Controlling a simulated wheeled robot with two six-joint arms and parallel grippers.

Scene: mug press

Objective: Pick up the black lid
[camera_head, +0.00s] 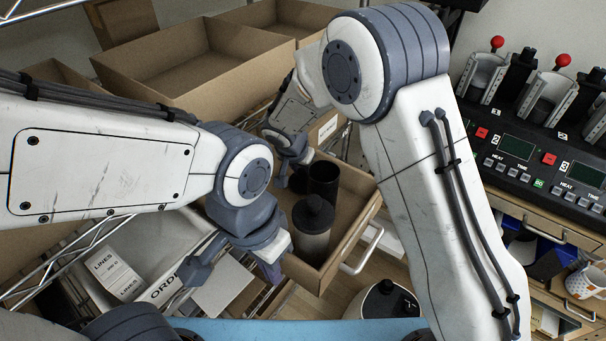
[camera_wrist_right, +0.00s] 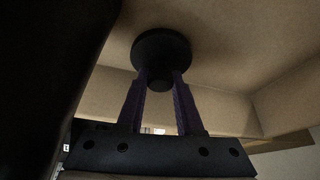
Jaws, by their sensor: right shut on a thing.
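The black lid (camera_wrist_right: 162,48), a round disc with a short stub, is between the fingers of my right gripper (camera_wrist_right: 161,85) in the right wrist view. The gripper is shut on the stub. In the head view my right gripper (camera_head: 294,162) is low at the back of an open cardboard tray (camera_head: 345,243), beside a dark open cup (camera_head: 323,182). The lid is mostly hidden there. A grey tumbler with a black top (camera_head: 312,222) stands upright nearer in the tray. My left gripper (camera_head: 232,270) is open and empty, left of the tray.
Larger cardboard boxes (camera_head: 190,62) stand behind on a wire shelf. White boxes and papers (camera_head: 118,275) lie at lower left. A press machine (camera_head: 530,150) with red knobs is at right, above a patterned mug (camera_head: 586,282). A round black-topped vessel (camera_head: 387,300) is at bottom.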

